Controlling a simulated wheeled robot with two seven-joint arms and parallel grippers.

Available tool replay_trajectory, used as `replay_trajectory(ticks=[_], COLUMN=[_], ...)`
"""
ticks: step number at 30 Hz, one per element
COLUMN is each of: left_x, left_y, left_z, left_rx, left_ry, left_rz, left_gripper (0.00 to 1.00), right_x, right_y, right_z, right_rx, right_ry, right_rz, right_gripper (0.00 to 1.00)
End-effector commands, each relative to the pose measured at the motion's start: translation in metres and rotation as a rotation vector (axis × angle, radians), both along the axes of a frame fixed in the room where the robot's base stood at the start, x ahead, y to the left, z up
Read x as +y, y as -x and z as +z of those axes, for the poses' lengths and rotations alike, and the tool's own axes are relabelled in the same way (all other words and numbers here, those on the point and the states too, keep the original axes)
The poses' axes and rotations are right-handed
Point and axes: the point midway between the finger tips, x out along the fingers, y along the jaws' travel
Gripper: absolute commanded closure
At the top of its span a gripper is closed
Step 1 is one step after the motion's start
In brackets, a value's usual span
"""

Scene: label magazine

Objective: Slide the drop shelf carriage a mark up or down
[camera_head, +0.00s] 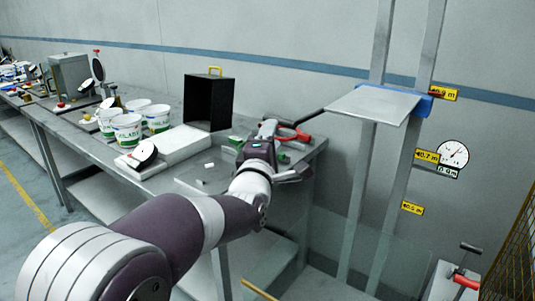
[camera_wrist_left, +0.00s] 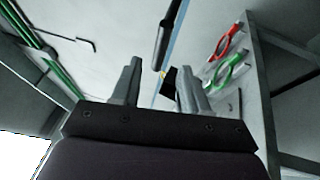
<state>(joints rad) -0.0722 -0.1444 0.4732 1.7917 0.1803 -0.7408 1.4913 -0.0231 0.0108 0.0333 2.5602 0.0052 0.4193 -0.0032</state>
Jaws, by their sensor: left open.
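The drop shelf carriage is a blue block (camera_head: 424,104) on two upright grey rails, level with the yellow 0.9 m label (camera_head: 443,94). It bears a flat grey shelf plate (camera_head: 375,104). A dark bar (camera_head: 308,117) reaches left from the plate toward my left gripper (camera_head: 268,130). My left gripper is open above the right end of the bench. In the left wrist view a grey and black rod-like handle (camera_wrist_left: 162,45) shows ahead, between the lines of the two fingers and beyond their tips. No contact can be seen. My right gripper is in neither view.
Lower labels mark 0.7 m (camera_head: 427,156) and 0.5 m (camera_head: 412,208). A dial gauge (camera_head: 453,153) hangs right of the rails. Red-handled pliers (camera_wrist_left: 222,40) lie near the gripper. A black box (camera_head: 208,102) and white buckets (camera_head: 127,128) stand on the bench.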

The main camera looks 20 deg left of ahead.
Motion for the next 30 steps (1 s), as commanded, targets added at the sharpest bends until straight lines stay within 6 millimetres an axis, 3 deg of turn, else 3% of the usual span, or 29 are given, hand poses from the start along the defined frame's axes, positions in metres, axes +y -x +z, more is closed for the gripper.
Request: replay_trajectory(ticks=[3,7,17,20,23,25,27,30], left_x=[-0.001,-0.002,-0.002,-0.004,-0.014,-0.018,-0.018,-0.013], left_y=[0.023,0.035,0.037,0.035,0.046,0.070,0.105,0.159], left_z=[-0.005,-0.006,-0.006,-0.020,-0.093,-0.155,-0.208,-0.264], left_rx=[-0.003,-0.003,0.000,0.071,0.360,0.584,0.767,0.956], left_ry=[0.000,-0.001,-0.010,-0.151,-0.532,-0.818,-1.054,-1.290], left_rz=[-0.001,0.000,0.002,0.010,-0.063,-0.193,-0.361,-0.622], left_gripper=[0.56,0.56,0.56,0.56,0.56,0.56,0.56,0.56], right_x=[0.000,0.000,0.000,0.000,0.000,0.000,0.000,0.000], right_y=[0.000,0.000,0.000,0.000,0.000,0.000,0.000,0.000], right_z=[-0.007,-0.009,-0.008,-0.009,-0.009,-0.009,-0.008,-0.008], right_rx=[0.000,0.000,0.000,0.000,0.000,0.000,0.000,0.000], right_ry=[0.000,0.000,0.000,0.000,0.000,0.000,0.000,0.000], right_rz=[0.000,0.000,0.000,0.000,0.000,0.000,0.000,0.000], right_gripper=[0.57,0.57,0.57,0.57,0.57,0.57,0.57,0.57])
